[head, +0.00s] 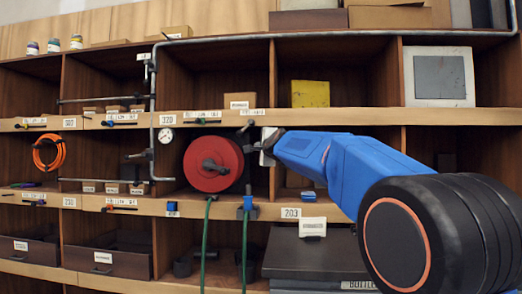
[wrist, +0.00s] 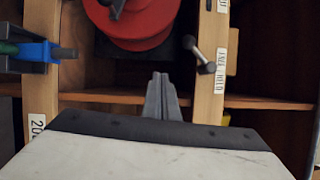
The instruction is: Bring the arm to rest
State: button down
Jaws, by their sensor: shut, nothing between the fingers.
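My arm (head: 345,170) is blue with a dark round joint and reaches from the lower right toward the middle shelves. My gripper (head: 253,147) is at its far end, just right of a red reel. In the wrist view my gripper (wrist: 161,85) shows two grey fingers shut together with nothing between them. The red reel (head: 213,165) sits in a middle compartment and also shows at the top of the wrist view (wrist: 135,22). The fingertips appear apart from the reel in the wrist view.
A small dark lever (wrist: 198,54) with a round end sticks out from the shelf edge near my fingers. Green hoses (head: 206,240) hang below the reel. A pipe (head: 151,100) with a gauge (head: 165,136) runs at left. A grey box (head: 315,255) lies below my arm.

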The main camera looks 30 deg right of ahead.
jog(key=shift+s+a+f, duration=0.15)
jog(key=shift+s, duration=0.45)
jog(key=shift+s+a+f, duration=0.1)
jog(key=shift+s+a, duration=0.1)
jog(key=shift+s, duration=0.4)
jog(key=shift+s+a+f, duration=0.15)
jog(key=shift+s, duration=0.45)
jog(key=s+a+f+n+g+y, duration=0.25)
jog(key=s+a+f+n, duration=0.4)
jog(key=s+f, duration=0.5)
jog(key=s+a+f+n+g+y, duration=0.2)
jog(key=s+a+f+n+g, duration=0.2)
jog(key=s+a+f+n, duration=0.7)
jog(key=s+d+f+n+g+h, duration=0.1)
jog(key=s+f+g, duration=0.6)
jog(key=s+f, duration=1.7)
notch_tip(320, 180, down, 4)
jog(key=shift+d+n, duration=0.7)
jog(key=shift+n, duration=0.45)
